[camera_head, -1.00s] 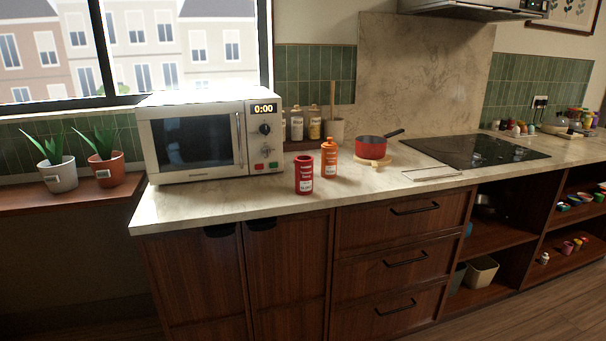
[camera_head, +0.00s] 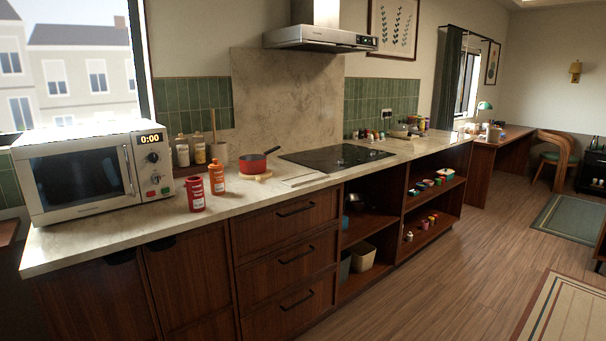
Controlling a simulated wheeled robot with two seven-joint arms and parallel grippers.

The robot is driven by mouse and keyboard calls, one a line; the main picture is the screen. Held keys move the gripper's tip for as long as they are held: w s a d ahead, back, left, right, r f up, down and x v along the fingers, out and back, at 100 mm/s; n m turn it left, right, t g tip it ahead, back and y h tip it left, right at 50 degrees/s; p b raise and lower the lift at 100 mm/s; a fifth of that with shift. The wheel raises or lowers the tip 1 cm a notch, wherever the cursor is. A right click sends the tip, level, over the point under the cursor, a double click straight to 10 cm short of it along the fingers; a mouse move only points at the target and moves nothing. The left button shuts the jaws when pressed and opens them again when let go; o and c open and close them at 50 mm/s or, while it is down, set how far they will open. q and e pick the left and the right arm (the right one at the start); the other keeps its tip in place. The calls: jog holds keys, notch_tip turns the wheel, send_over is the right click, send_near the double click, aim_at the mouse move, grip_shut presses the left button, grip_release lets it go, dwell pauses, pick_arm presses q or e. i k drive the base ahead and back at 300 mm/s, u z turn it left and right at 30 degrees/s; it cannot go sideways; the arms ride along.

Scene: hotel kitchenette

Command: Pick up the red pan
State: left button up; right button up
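The red pan (camera_head: 252,165) sits on the counter, left of the black cooktop (camera_head: 337,157). Its dark handle points up and to the right. A small wooden board (camera_head: 264,177) shows under or beside its front edge; most of it is hidden. Neither of my grippers is in view.
An orange bottle (camera_head: 217,179) and a red canister (camera_head: 195,194) stand left of the pan. A white microwave (camera_head: 93,175) fills the counter's left end. A thin light item (camera_head: 303,180) lies before the cooktop. The range hood (camera_head: 320,39) hangs above. Wooden floor (camera_head: 450,265) is open at right.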

aim_at(250, 164)
jog(key=u, duration=0.2)
jog(key=k, duration=0.35)
jog(key=z, duration=1.1)
jog(key=i, duration=2.1)
jog(key=u, duration=1.1)
jog(key=i, duration=1.25)
jog(key=u, duration=1.3)
